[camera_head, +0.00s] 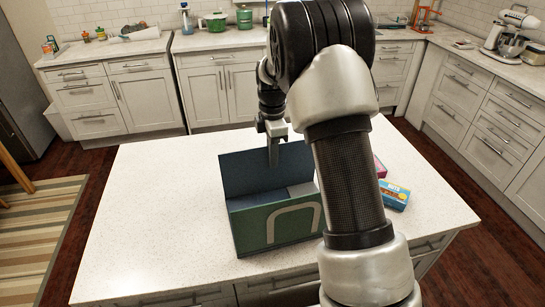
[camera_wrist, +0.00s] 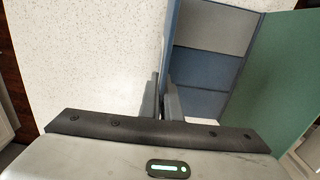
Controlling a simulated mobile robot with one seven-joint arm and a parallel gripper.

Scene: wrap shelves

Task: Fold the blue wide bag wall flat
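A bag (camera_head: 267,227) stands open on the white island top, with a green front face bearing a pale arch. Its back wide wall (camera_head: 240,173) is blue inside and upright. This wall (camera_wrist: 168,40) is seen nearly edge-on in the wrist view, with the green wall (camera_wrist: 272,75) to its right. My gripper (camera_head: 273,158) points down at the upper edge of the blue wide wall, and one finger shows in front of it. In the wrist view my fingers (camera_wrist: 162,98) are close together at that edge. Whether they pinch the wall is unclear. My arm hides the bag's right end.
A blue box (camera_head: 394,195) and a pink item (camera_head: 379,167) lie right of the bag, partly behind my arm. The island top (camera_head: 150,200) is clear to the left. Counters with kitchen things line the back and right.

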